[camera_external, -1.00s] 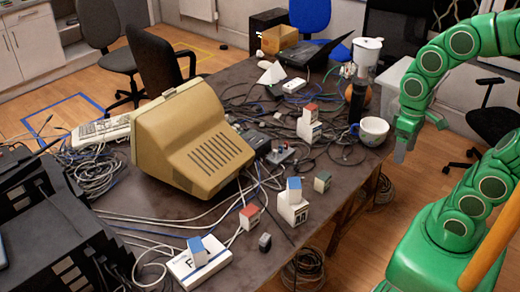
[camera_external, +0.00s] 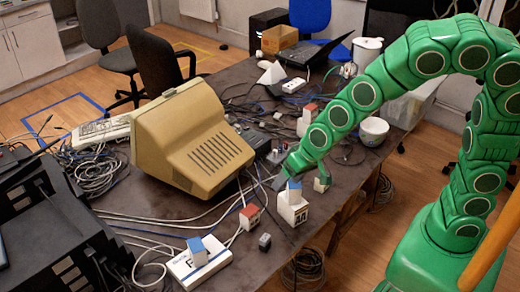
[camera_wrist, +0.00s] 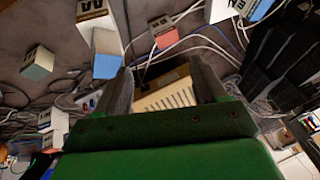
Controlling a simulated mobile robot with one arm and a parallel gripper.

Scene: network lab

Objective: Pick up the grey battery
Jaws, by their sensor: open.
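The likely grey battery (camera_external: 264,242) is a small dark grey block on the table near its front edge, just right of a small red-topped block. I cannot make it out in the wrist view. My gripper (camera_external: 282,181) is above the table near the front right of the beige monitor, up and to the right of the grey block and apart from it. In the wrist view my gripper (camera_wrist: 162,82) has its two fingers apart, with nothing held between them.
A white block with a blue top (camera_external: 292,207), a red-topped block (camera_external: 250,217) and a green block (camera_external: 322,182) stand nearby. The beige monitor (camera_external: 190,140) is behind. Loose cables cross the table (camera_external: 215,275).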

